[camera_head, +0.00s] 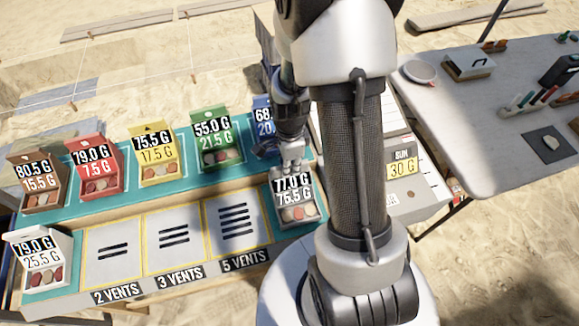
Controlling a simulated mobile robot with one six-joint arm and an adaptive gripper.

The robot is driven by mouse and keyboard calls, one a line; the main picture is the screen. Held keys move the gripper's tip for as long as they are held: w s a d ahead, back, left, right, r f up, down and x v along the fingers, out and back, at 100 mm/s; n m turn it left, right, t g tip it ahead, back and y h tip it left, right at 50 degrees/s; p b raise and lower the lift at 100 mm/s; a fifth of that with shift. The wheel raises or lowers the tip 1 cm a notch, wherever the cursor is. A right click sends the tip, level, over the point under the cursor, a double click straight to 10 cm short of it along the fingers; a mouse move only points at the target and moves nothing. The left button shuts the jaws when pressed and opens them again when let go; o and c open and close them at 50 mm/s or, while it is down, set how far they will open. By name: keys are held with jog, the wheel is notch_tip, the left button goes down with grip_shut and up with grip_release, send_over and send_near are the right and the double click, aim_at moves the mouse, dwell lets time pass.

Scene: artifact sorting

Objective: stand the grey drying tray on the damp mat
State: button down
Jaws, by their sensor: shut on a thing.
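The grey drying tray (299,212) has a raised back card reading 77.0 G and 76.5 G, with several round pieces in its front. It is at the right end of the front row, beside the 5 VENTS panel. My gripper (291,167) is shut on the top of its back card. I cannot tell whether the tray's base touches the teal surface below. No label that I can read names the damp mat; my arm hides part of the area to the right.
White (40,265), brown (42,186), red (96,168), yellow (158,158), green (216,141) and blue (262,128) trays stand along the teal surfaces. Three vent panels (176,262) are empty. A SUN 30 G card (403,163) and a tool table (455,115) are at right.

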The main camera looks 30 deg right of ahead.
jog(key=shift+f, duration=0.15)
jog(key=c, duration=1.6)
grip_release()
jog(key=s+a+r+n+t+p, duration=0.1)
jog(key=a+r+n, duration=0.15)
jog(key=r, duration=0.65)
jog(key=s+a+r+n+t+p, duration=0.15)
jog(key=r+n, duration=0.25)
jog(key=r, duration=0.4)
jog(key=s+a+r+n+p, duration=0.2)
jog(key=r+n, duration=0.2)
jog(key=r, duration=0.5)
jog(key=s+a+r+n+t, duration=0.2)
jog(key=s+a+r+n, duration=0.2)
jog(key=s+n, duration=0.5)
notch_tip(320, 180, up, 2)
jog(key=shift+a+n, duration=0.35)
jog(key=shift+n, duration=0.5)
